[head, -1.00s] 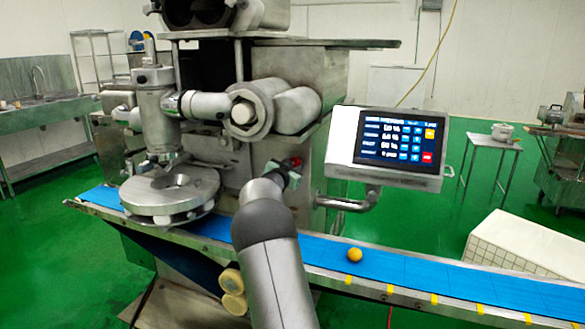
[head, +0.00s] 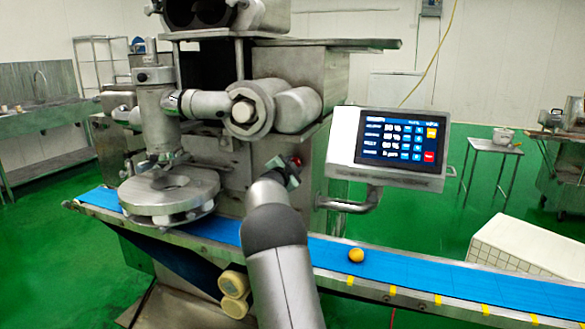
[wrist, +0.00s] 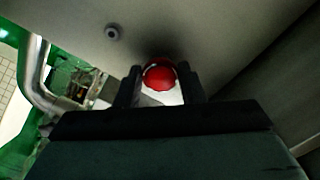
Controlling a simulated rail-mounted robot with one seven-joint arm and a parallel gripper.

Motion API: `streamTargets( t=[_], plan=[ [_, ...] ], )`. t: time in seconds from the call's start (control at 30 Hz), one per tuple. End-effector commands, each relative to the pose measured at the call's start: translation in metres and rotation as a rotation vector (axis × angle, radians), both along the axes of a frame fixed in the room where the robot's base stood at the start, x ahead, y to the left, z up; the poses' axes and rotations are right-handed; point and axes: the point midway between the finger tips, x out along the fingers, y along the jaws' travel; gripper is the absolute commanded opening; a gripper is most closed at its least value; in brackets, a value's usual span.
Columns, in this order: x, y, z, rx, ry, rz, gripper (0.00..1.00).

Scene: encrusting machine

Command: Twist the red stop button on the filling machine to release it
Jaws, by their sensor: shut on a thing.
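The red stop button (head: 296,160) is a small round red knob on the grey metal body of the filling machine (head: 325,70). In the wrist view the red button (wrist: 159,76) sits between the two dark fingers of my gripper (wrist: 161,84), in front of a pale panel. My gripper (head: 283,174) reaches the button in the head view and is shut on it. The fingers lie on the button's left and right sides in the wrist view. The far side of the button and the exact contact are hidden.
A touch-screen panel (head: 397,141) on a bent metal tube stands just right of my gripper. A blue conveyor belt (head: 420,275) with an orange-yellow ball (head: 356,255) runs below. A round metal plate (head: 165,195) and thick machine pipes are to the left and above.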

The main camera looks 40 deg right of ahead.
Motion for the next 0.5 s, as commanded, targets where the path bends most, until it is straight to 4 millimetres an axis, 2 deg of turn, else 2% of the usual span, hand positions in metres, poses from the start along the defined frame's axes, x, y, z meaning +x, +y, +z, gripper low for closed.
streamTargets(
  t=[0.03, 0.37, 0.4, 0.43, 0.5],
  plan=[
    [-0.0007, -0.0014, 0.0049, -0.004, -0.007, -0.001, 0.13],
    [-0.0007, -0.0014, 0.0056, -0.004, -0.009, -0.002, 0.13],
    [-0.0007, -0.0014, 0.0056, -0.004, -0.009, -0.002, 0.46],
    [-0.0007, -0.0013, 0.0055, -0.004, -0.009, -0.002, 0.55],
    [-0.0006, -0.0011, 0.0046, -0.003, -0.008, -0.002, 0.57]
  ],
)
